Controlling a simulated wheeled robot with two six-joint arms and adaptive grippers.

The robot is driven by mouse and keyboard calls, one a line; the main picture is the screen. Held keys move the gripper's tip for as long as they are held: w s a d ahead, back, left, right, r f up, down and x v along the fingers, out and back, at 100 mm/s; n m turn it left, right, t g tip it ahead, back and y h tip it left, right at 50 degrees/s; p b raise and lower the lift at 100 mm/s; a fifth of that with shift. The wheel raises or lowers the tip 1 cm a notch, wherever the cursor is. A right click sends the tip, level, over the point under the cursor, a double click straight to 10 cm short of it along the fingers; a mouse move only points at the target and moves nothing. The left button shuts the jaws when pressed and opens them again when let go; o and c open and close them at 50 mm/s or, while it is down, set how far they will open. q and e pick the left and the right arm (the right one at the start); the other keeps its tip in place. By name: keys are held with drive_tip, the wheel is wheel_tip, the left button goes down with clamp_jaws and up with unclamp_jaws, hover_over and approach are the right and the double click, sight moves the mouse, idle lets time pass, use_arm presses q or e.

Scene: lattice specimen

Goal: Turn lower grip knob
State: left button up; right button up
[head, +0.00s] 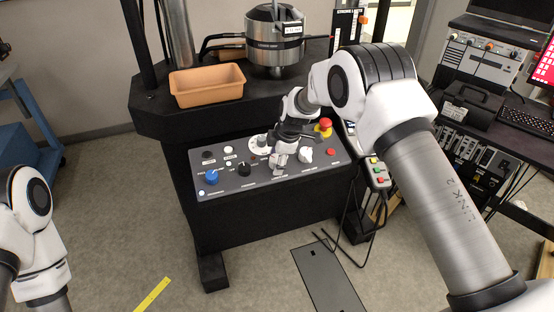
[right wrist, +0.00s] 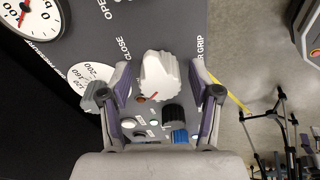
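The control panel (head: 228,187) slopes below the machine's dark deck. My right gripper (head: 279,156) is low over the panel's middle, left of a white knob (head: 305,155), and covers what lies beneath. In the right wrist view, a ridged white knob (right wrist: 158,75) with a red mark is between the two fingers of my right gripper (right wrist: 164,88). The fingers are open, one on each side, with gaps showing. A label ending in "ER GRIP" is beside this knob, its start hidden by a finger. My left gripper is out of view; only the left arm shows.
A blue knob (head: 211,176) and a black knob (head: 244,170) are on the panel's left. A red emergency button (head: 325,125) and a hanging button pendant (head: 376,172) are on the right. An orange tray (head: 207,86) is on the deck above.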

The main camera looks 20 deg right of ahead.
drive_tip(key=v, duration=1.2)
drive_tip(key=shift+f, duration=0.1)
